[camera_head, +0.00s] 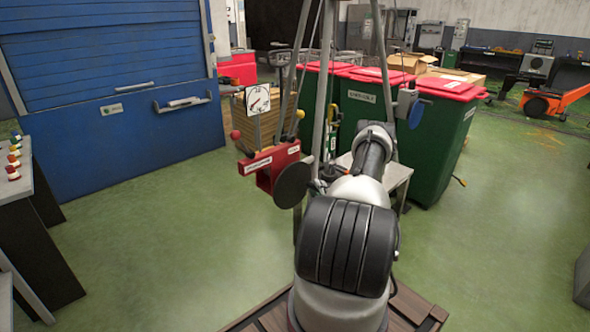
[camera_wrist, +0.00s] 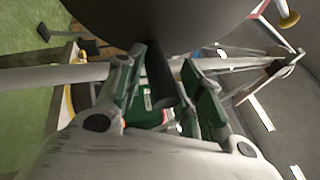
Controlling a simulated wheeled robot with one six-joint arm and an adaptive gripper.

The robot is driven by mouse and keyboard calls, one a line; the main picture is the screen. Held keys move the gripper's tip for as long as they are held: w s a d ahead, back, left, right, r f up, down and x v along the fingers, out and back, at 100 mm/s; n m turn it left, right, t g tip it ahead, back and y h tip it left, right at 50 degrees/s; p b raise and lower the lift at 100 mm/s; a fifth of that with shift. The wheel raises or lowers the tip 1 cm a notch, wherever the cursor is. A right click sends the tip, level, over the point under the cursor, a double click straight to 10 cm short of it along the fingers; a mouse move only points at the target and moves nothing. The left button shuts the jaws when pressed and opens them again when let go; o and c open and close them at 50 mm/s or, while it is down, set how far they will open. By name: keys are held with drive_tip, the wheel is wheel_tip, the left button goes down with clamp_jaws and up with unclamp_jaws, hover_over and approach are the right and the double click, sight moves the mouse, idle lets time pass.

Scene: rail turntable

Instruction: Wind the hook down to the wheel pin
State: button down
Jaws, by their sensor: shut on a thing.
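A red winch-like housing (camera_head: 270,168) with white labels stands left of my arm in the head view. A dark round disc (camera_head: 293,185) is on its near side. In the wrist view a large dark disc (camera_wrist: 150,20) fills the top, and a black rod-like handle (camera_wrist: 160,75) sticks out below it. My gripper (camera_wrist: 168,80) is shut on this handle, its green-padded fingers on either side. In the head view the gripper is mostly hidden behind my arm. A small yellow-green item (camera_head: 332,140) hangs behind the arm; I cannot tell whether it is the hook. I cannot make out the wheel pin.
Grey tripod legs (camera_head: 322,85) rise around the arm's end. A blue disc (camera_head: 416,113) is at the right leg. Green bins with red lids (camera_head: 440,130) stand behind. A dark bench (camera_head: 35,215) is at left. Green floor is clear at right.

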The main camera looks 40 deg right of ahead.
drive_tip(key=shift+r, duration=0.25)
drive_tip(key=shift+d+r+n+t+y, duration=0.1)
drive_tip(key=shift+r+n+t+y, duration=0.25)
drive_tip(key=shift+n, duration=0.45)
drive_tip(key=shift+d+r+n+t+y, duration=0.15)
drive_tip(key=shift+r+n+t, duration=0.3)
drive_tip(key=shift+n, duration=0.35)
drive_tip(key=shift+a, duration=0.1)
drive_tip(key=c, duration=1)
unclamp_jaws()
drive_tip(key=shift+c, duration=0.2)
drive_tip(key=shift+s, duration=0.9)
drive_tip(key=s, duration=0.6)
drive_tip(key=shift+d, duration=0.35)
